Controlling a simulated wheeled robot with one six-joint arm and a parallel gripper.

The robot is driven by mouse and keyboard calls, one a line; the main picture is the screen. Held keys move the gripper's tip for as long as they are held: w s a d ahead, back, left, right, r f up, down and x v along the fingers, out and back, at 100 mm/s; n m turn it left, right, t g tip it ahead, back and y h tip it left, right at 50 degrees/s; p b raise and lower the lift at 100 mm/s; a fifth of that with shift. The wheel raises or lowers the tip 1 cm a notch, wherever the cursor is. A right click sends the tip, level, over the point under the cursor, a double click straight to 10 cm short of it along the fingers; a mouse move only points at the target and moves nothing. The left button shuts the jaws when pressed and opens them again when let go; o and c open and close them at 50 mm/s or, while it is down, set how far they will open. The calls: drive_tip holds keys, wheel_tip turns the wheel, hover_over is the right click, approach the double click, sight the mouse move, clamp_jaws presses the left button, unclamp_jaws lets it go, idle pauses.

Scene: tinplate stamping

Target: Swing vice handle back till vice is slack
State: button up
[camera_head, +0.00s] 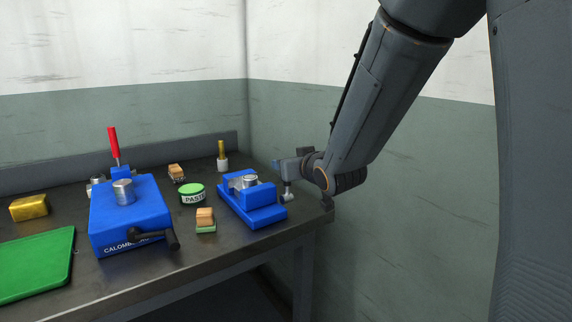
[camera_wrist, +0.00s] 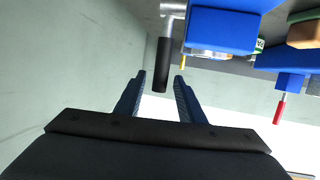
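The blue vice (camera_head: 262,216) stands near the right end of the bench, with a round metal piece (camera_head: 244,181) at its jaws. Its handle (camera_head: 287,186) is at the right side, partly hidden by my gripper in the head view. In the wrist view, the vice (camera_wrist: 225,28) is at the top, and the handle shows as a metal rod with a black grip (camera_wrist: 163,68) pointing towards my fingers. My gripper (camera_wrist: 160,80) is open, with the grip's end between or just ahead of its fingertips; contact cannot be told. It also shows in the head view (camera_head: 280,165).
Left of the vice are a paste tin (camera_head: 192,194), a tan block on a green base (camera_head: 205,219) and a larger blue device (camera_head: 130,215) with a black crank. A red-handled tool (camera_head: 114,143) stands behind. The walls are close behind and right.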

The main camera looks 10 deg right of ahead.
drive_tip(key=v, duration=0.7)
drive_tip(key=s+d+f+m+g+h+p, duration=0.25)
drive_tip(key=s+d+f+g, duration=0.3)
drive_tip(key=s+f, duration=0.4)
drive_tip(key=s+f+g+p, duration=0.1)
drive_tip(key=s+g, duration=0.3)
drive_tip(key=s, duration=0.5)
drive_tip(key=s+f+g+p, duration=0.1)
drive_tip(key=s+f+g, duration=0.3)
drive_tip(key=s, duration=0.5)
drive_tip(key=shift+a+f+g+h, duration=0.25)
drive_tip(key=shift+g+h, duration=0.2)
